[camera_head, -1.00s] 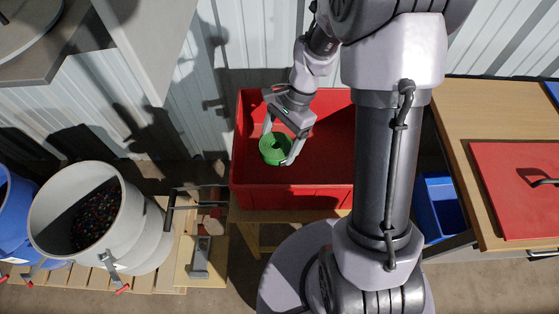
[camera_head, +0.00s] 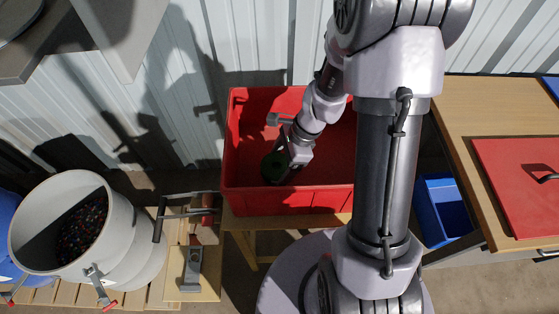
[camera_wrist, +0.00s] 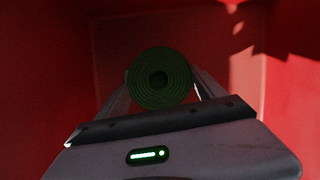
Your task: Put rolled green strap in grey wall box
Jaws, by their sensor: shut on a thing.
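The rolled green strap (camera_head: 272,167) is a dark green coil inside the red bin (camera_head: 228,140), near its left side and in shadow. In the wrist view the strap (camera_wrist: 160,78) shows its spiral face, with a finger on either side. My gripper (camera_head: 277,163) is shut on the strap, down within the bin walls; it also shows in the wrist view (camera_wrist: 160,88). I cannot tell whether the strap touches the bin floor. A grey panelled structure (camera_head: 125,40) stands at the upper left; I cannot tell whether it is the grey wall box.
A pale grey drum (camera_head: 140,235) with dark granules stands at the lower left beside a small wooden stand (camera_head: 208,285). A wooden table (camera_head: 455,130) with a red lid (camera_head: 500,180) is at right, a blue bin (camera_head: 440,205) below it. Corrugated wall (camera_head: 260,40) stands behind the red bin.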

